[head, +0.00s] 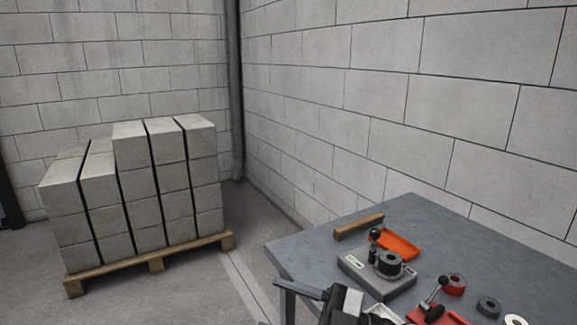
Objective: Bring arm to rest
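A black and light grey mechanical part (343,304) shows at the bottom edge, in front of the table's left side. It looks like the end of my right arm, but the frame cuts it off. My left arm and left gripper are not in view.
A grey table (445,235) fills the lower right. On it are a grey fixture (375,278) with a black ring, an orange tray (397,243), a wooden bar (358,227), a red lever fixture (437,314) and loose rings. A block-laden pallet (190,253) stands left; floor between is clear.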

